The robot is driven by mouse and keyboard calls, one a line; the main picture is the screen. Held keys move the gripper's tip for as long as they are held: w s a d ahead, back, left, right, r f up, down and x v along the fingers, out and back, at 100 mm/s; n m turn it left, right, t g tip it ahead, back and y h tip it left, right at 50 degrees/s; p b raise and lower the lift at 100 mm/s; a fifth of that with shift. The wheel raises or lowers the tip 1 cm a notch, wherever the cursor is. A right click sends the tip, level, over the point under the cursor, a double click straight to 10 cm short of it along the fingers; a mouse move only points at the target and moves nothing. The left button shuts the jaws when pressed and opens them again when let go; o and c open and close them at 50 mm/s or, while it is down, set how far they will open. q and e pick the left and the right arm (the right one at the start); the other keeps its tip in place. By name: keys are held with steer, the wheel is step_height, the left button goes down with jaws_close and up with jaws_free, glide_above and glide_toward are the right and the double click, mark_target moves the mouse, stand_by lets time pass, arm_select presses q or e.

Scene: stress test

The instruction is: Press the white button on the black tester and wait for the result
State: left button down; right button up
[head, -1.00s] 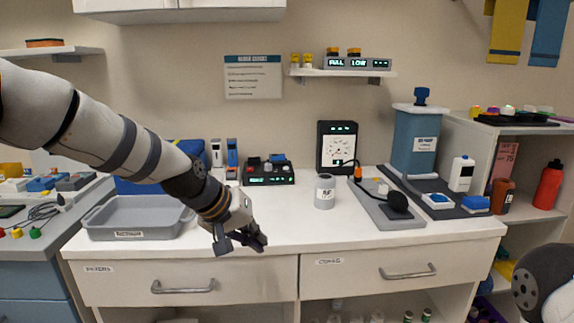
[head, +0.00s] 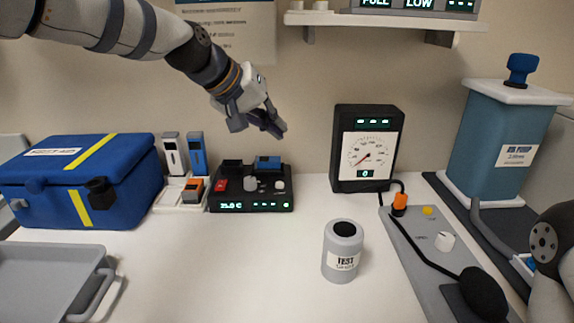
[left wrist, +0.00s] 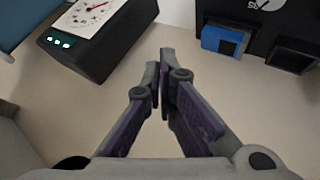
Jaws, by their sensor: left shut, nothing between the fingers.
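The black tester (head: 250,200) sits at the back of the white counter. It has a lit green display, a red switch, a grey knob, a blue block (head: 268,162) at its rear and a small white button (head: 280,185) at its right. My left gripper (head: 275,125) is shut and empty, raised in the air; in the head view it appears above the tester, touching nothing. In the left wrist view, the shut fingers (left wrist: 163,75) point between a black dial box (left wrist: 95,40) and a black unit with a blue block (left wrist: 225,40). My right gripper is out of view.
The dial meter (head: 366,150) stands right of the tester. A grey TEST canister (head: 342,265) stands in front. A blue case (head: 80,185) and a grey tray (head: 50,285) are at left. A cabled grey panel (head: 425,265) lies at right.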

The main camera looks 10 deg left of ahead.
arm_select(q)
steer(key=b, duration=0.1)
glide_above(280, 185)
steer(key=w+a, duration=0.1)
step_height(280, 185, down, 7)
steer(key=shift+f, duration=0.75)
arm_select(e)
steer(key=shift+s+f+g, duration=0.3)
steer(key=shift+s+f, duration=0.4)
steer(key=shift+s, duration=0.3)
arm_select(q)
steer(key=shift+f, duration=0.4)
steer(key=shift+f, duration=0.5)
stand_by(0.6)
stand_by(0.3)
steer(key=shift+r, duration=0.9)
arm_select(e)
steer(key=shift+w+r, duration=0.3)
